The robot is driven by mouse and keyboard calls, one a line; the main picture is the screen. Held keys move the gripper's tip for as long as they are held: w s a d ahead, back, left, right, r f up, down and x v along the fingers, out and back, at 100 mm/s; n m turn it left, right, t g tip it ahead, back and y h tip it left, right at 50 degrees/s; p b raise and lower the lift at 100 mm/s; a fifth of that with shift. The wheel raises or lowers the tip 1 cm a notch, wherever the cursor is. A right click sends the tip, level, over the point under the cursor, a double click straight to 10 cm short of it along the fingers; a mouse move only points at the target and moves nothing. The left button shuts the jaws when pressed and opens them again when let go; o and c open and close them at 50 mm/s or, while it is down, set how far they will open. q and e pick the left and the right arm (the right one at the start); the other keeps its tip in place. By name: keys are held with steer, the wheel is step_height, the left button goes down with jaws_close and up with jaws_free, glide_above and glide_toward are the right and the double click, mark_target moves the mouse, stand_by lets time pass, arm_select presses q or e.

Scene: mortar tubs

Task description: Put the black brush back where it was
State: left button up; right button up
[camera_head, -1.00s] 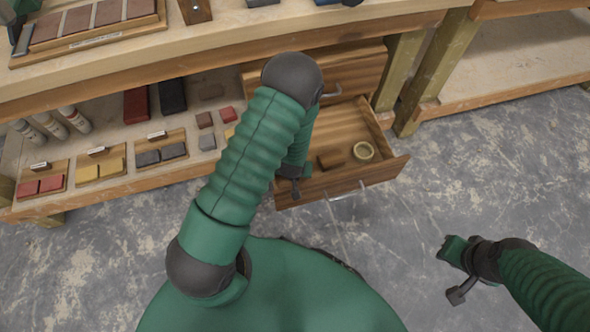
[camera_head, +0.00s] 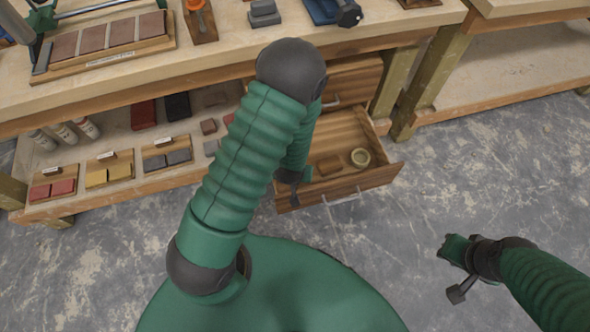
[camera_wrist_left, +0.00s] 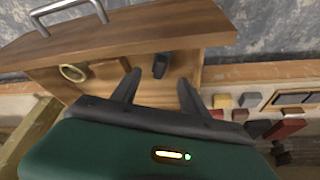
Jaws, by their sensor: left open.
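The drawer (camera_head: 372,178) under the bench is pulled open. My left gripper (camera_wrist_left: 156,82) is open and empty above its interior; in the head view my own arm mostly hides this gripper. A small black object (camera_wrist_left: 160,65), possibly the black brush, shows in the drawer beyond and between the fingertips in the left wrist view. I cannot tell whether the fingers touch it, and I do not make it out in the head view. My right gripper (camera_head: 455,270) hangs over the floor at the right, apart from the drawer; its jaw state is unclear.
A brown block (camera_head: 329,165) and a brass-coloured ring (camera_head: 360,157) lie in the drawer. The drawer front with its metal handle (camera_head: 341,200) is an edge near my left gripper. Coloured blocks fill the lower shelf (camera_head: 105,187). The grey floor at the right is open.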

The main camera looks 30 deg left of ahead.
arm_select(q)
steer(key=s+d+r+m+h, duration=0.1)
steer(key=s+d+r+m, duration=0.1)
steer(key=r, duration=0.7)
steer(key=s+d+r+m+g+h, duration=0.1)
steer(key=s+d+r+m, duration=0.2)
steer(key=r, duration=0.7)
steer(key=shift+s+d+r, duration=0.15)
steer(key=shift+d+r, duration=0.05)
arm_select(e)
steer(key=shift+r, duration=0.25)
